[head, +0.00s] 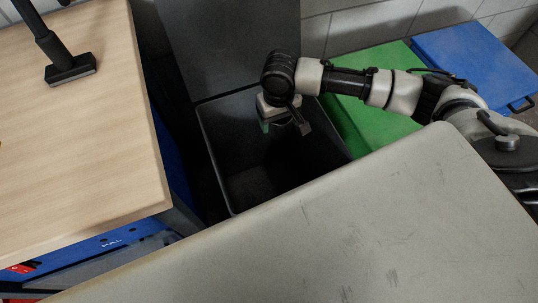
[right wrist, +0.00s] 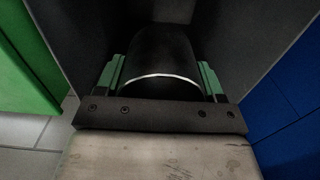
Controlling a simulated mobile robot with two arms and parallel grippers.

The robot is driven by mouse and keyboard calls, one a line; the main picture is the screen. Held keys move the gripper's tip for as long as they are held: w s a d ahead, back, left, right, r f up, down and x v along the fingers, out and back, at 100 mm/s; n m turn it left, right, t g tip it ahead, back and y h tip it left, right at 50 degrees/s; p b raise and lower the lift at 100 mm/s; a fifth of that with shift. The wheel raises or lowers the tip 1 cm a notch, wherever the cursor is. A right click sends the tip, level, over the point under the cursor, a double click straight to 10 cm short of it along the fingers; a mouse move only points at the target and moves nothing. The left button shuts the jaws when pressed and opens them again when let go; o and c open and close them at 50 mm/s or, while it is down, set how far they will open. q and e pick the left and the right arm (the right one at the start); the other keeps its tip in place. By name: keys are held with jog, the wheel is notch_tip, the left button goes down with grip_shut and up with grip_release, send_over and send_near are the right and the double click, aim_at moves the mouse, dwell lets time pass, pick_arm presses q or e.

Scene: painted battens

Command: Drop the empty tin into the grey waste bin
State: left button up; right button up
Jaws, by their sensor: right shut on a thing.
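The grey waste bin (head: 216,152) stands open in the middle of the head view, with its lid (head: 230,45) raised at the back. My right gripper (head: 285,128) hangs over the opening, pointing down. In the right wrist view its green fingers (right wrist: 161,80) are shut on the tin (right wrist: 165,52), a dark round body with a pale rim line. The tin is hard to make out in the head view. Dark bin walls surround it in the right wrist view. My left gripper is not in view.
A green lid (head: 365,95) and a blue lid (head: 475,62) lie right of the grey bin. A wooden worktop (head: 70,150) is on the left, with a black stand (head: 70,68) on it. Tiled wall (head: 360,25) is behind.

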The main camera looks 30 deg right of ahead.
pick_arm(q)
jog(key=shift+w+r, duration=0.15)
pick_arm(e)
jog(key=o, duration=1)
jog(key=shift+r, duration=0.25)
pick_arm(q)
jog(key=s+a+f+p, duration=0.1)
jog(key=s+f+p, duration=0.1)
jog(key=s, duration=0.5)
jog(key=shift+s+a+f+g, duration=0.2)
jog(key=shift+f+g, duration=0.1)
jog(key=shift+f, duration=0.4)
pick_arm(e)
notch_tip(320, 180, up, 10)
jog(key=shift+r, duration=0.15)
